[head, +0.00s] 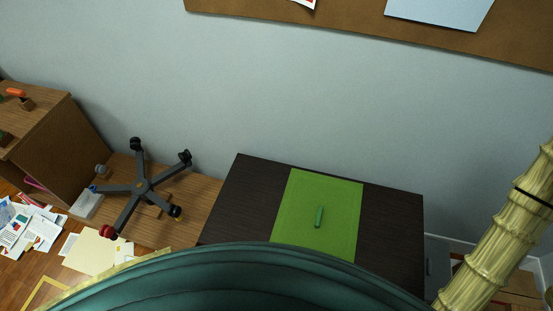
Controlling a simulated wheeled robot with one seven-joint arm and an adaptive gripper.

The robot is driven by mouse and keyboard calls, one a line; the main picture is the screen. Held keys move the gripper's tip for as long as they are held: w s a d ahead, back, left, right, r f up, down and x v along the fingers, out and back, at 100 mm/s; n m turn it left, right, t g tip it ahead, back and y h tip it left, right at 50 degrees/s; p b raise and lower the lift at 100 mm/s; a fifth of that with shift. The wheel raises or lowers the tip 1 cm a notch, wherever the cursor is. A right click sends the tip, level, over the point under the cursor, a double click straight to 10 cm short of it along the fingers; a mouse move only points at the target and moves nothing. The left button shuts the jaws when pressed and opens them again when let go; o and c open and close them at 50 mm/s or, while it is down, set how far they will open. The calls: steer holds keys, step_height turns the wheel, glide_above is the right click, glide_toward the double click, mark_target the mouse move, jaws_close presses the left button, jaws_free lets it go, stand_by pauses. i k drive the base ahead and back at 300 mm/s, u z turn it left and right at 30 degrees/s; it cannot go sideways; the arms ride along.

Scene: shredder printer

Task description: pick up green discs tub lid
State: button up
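A small dark-green elongated piece (319,216) lies on a flat bright-green mat (340,196) on a dark table (392,230) in the head view. I cannot tell whether this small piece is the green discs tub lid. No tub can be made out. My gripper is not in view, so its place relative to these things does not show.
A large teal padded shape (240,282) fills the bottom foreground and hides the table's near edge. A thick bamboo pole (500,235) stands at right. An upturned chair base (142,187) lies left of the table. Papers (98,252) litter the left floor.

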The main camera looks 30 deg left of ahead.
mark_target(317, 212)
steer(key=u, duration=1.65)
steer(key=k, duration=1.2)
steer(key=z, duration=0.75)
steer(key=i, duration=0.9)
